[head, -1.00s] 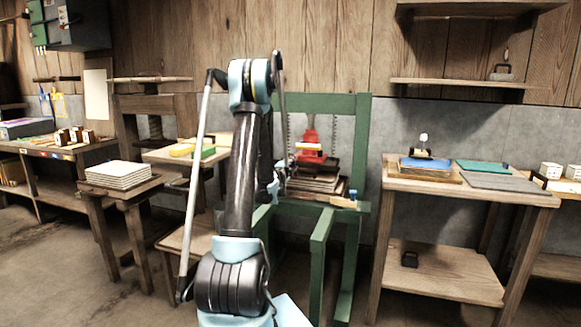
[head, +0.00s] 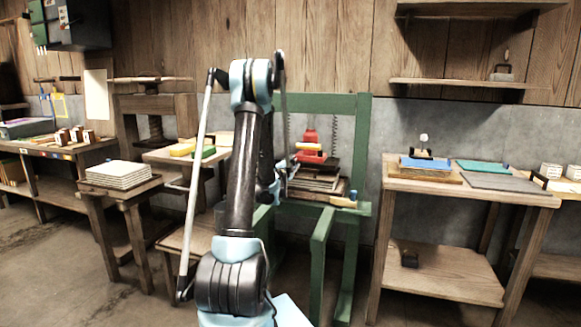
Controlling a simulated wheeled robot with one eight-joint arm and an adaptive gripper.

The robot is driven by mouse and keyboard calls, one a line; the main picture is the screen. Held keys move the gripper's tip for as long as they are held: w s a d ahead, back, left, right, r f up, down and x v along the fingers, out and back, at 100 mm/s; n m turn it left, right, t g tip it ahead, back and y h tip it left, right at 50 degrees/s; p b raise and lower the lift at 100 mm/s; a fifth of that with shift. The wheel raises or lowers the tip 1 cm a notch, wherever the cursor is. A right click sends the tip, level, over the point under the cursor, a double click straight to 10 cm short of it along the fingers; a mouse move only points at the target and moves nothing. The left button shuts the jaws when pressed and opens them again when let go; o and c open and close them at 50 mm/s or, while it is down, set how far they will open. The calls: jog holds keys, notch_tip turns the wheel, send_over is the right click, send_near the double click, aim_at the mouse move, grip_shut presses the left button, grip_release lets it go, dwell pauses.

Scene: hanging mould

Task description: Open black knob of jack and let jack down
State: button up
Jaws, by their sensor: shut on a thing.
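The red jack (head: 309,148) stands on a stack of boards (head: 316,183) inside a green press frame (head: 350,140). A gap shows between the jack's top and the frame's upper beam. My gripper (head: 281,182) is at the left side of the jack and boards, mostly hidden behind my arm. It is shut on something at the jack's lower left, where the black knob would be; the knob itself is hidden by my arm.
A wooden table (head: 480,188) with a blue block and flat plates stands to the right. A low stand (head: 122,188) with white tiles and a wooden screw press (head: 155,105) are to the left.

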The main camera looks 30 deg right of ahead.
jog(key=shift+w, duration=0.1)
jog(key=o, duration=1.1)
jog(key=v, duration=1.2)
jog(key=shift+f, duration=0.15)
jog(key=shift+w+a, duration=0.1)
jog(key=shift+w, duration=0.05)
